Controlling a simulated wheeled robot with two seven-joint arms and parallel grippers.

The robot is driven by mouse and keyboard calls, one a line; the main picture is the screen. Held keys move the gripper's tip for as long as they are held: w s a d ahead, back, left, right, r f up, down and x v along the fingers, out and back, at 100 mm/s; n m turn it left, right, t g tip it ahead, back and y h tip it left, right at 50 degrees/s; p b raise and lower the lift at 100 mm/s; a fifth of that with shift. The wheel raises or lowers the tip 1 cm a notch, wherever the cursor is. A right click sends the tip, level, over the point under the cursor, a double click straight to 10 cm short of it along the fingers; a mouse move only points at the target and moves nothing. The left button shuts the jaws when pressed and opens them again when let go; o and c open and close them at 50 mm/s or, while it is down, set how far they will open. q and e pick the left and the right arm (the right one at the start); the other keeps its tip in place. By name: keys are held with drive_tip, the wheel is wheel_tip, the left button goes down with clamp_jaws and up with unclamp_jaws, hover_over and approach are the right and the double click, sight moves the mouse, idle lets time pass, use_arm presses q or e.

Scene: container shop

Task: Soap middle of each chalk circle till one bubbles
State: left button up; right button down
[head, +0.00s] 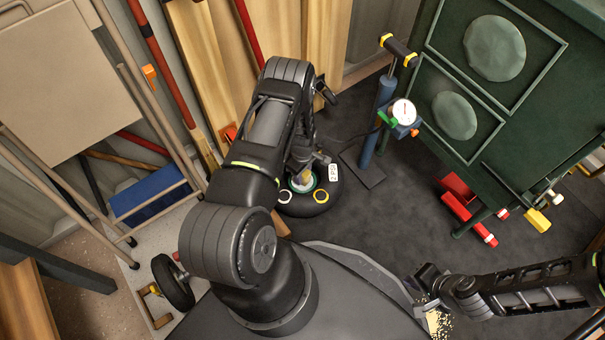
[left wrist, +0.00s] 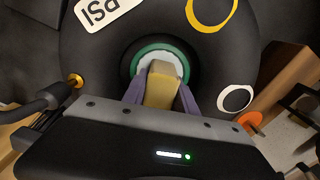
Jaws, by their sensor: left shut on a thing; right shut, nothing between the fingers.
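A black rounded tube (head: 328,172) with a white "PSI" label lies on the dark mat. It carries a white ring (head: 285,196), a yellow ring (head: 320,196) and a green ring beside them. In the left wrist view the yellow ring (left wrist: 190,12), white ring (left wrist: 235,98) and green ring (left wrist: 134,62) all show. My left gripper (left wrist: 160,98) is shut on a yellow block (left wrist: 160,88), its far end over the green ring's pale middle. I cannot tell whether it touches, or whether the pale part is foam. My right gripper (head: 428,282) is shut and empty at lower right.
A blue pump (head: 378,120) with a round gauge (head: 404,111) stands right of the tube. A dark green cabinet (head: 540,105) fills the upper right, red stands (head: 462,200) below it. Planks and poles line the left. The mat (head: 400,215) is clear between.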

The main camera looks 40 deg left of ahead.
use_arm(q)
drive_tip(key=shift+f+b, duration=0.5)
drive_tip(key=shift+b, duration=0.1)
idle(1.8)
drive_tip(key=shift+r, duration=0.1)
drive_tip(key=shift+r+p, duration=2.45)
drive_tip(key=shift+r, duration=1)
